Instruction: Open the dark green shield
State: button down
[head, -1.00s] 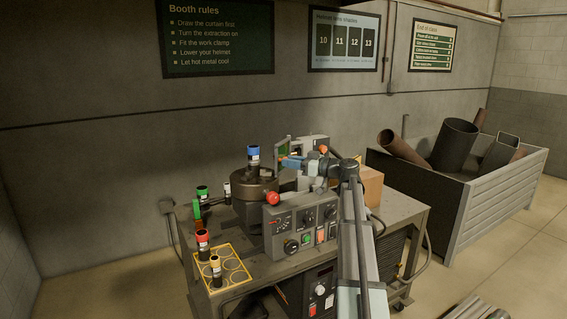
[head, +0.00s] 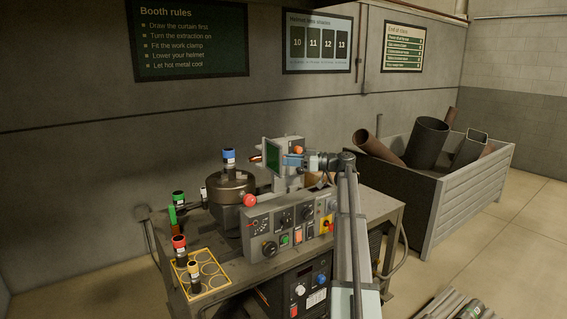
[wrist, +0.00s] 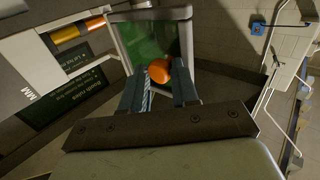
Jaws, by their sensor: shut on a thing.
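The dark green shield (head: 273,157) is a green pane in a pale grey frame. It stands upright above the back of the grey machine on the bench, turned at an angle to the head view. In the wrist view the shield (wrist: 135,45) is straight beyond my fingers. My gripper (head: 291,160) reaches it from the right. Its two fingers are shut on an orange ball knob (wrist: 159,71) at the shield's near edge. The knob also shows just above the fingers in the head view (head: 298,150).
A control box (head: 290,227) with dials and a red ball lever (head: 250,200) stands in front. A round dark chuck (head: 229,188) with a blue-capped canister (head: 229,158) is left. A yellow-outlined rack (head: 215,284) sits at the front left corner. A scrap bin (head: 465,195) is at the right.

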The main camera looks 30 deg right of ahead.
jog(key=shift+n+g+y, duration=0.6)
jog(key=shift+g, duration=0.2)
jog(key=shift+w+d, duration=1.55)
jog(key=shift+d, duration=0.25)
jog(key=shift+a, duration=0.1)
jog(key=c, duration=0.8)
grip_release()
jog(key=shift+a, duration=0.1)
jog(key=shift+c, duration=0.2)
jog(key=v, duration=1.4)
jog(key=shift+s, duration=0.25)
jog(key=shift+c, duration=0.3)
